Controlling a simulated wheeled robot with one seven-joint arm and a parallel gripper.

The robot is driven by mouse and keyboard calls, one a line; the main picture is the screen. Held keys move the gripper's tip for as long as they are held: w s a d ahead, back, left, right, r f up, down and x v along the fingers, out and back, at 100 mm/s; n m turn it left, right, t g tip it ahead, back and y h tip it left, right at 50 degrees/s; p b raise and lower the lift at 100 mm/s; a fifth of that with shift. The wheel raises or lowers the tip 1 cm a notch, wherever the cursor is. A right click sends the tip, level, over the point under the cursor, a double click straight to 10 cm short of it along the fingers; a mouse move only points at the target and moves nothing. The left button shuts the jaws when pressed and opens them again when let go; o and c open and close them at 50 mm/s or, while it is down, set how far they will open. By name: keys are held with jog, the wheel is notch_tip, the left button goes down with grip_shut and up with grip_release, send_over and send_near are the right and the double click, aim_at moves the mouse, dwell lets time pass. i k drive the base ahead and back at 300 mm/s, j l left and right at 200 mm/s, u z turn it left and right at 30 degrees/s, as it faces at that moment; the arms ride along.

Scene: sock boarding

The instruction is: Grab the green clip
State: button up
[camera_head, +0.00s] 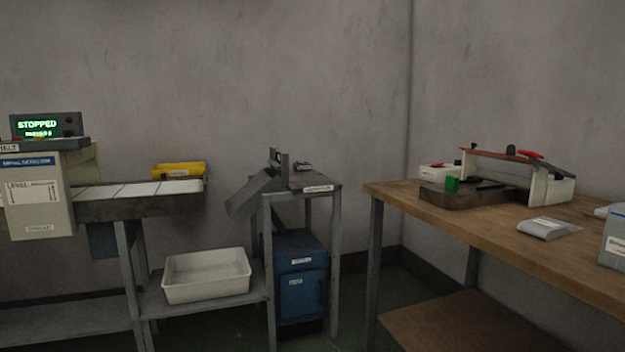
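My gripper is not in this view.
The wooden table (540,240) also holds a grey flat device (548,228) and a grey box (615,238). At left are a conveyor (140,208) with a "STOPPED" display (40,126), a yellow bin (180,171), a white tray (207,275) and a blue cabinet (301,280).

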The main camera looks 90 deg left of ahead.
aim_at(452, 182)
jog(key=u, duration=2.45)
jog(key=i+j+z, duration=0.3)
jog(key=i, duration=0.25)
jog(key=i+j+z, duration=0.25)
jog(key=i+j, duration=0.2)
jog(key=j, duration=0.1)
